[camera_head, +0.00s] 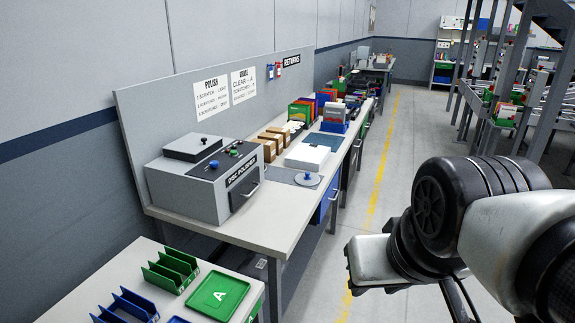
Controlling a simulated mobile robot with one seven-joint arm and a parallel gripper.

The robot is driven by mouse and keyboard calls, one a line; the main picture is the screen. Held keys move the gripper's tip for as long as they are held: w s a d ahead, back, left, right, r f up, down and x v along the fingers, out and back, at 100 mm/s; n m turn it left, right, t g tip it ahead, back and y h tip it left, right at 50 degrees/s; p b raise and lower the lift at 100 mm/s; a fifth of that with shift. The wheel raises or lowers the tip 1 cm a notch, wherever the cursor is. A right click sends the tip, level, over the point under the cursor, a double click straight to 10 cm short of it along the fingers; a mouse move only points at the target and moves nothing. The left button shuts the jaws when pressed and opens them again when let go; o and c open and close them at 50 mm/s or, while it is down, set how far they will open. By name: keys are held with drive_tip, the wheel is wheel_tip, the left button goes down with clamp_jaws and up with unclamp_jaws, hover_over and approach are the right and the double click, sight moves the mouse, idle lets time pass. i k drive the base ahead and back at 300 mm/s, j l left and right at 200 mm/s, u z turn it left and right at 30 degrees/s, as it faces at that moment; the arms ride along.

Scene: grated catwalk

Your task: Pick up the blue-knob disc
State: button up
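The blue-knob disc (308,180) lies on the grey workbench, near its front edge. It is a flat, light grey round plate with a small blue knob on top. It sits just right of the grey disc polisher box and in front of a white box. My arm reaches in from the right side of the picture, over the aisle and well apart from the disc. My gripper's fingertips do not show clearly; they seem to be below the frame.
The disc polisher (205,180) has a front handle beside the disc. A white box (307,156) and brown cartons (268,147) stand behind it. A nearer table holds a green tray (219,296) and racks (170,270). The aisle with its yellow line (378,180) is clear.

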sight(307, 178)
drive_tip(key=k+u, duration=0.1)
drive_tip(key=u, duration=0.65)
drive_tip(key=k+j+u, duration=0.1)
drive_tip(key=u, duration=0.3)
drive_tip(key=i+l+u, duration=0.1)
drive_tip(key=l+u, duration=0.15)
drive_tip(key=u, duration=0.25)
drive_tip(key=l+u, duration=0.25)
drive_tip(key=u, duration=0.2)
drive_tip(key=i+l, duration=0.1)
drive_tip(key=l, duration=0.85)
drive_tip(key=i+l, duration=0.1)
drive_tip(key=l, duration=0.8)
drive_tip(key=i+l, duration=0.1)
drive_tip(key=l, duration=0.85)
drive_tip(key=i+l, duration=0.1)
drive_tip(key=l, duration=0.85)
drive_tip(key=i+l, duration=0.1)
drive_tip(key=l, duration=0.85)
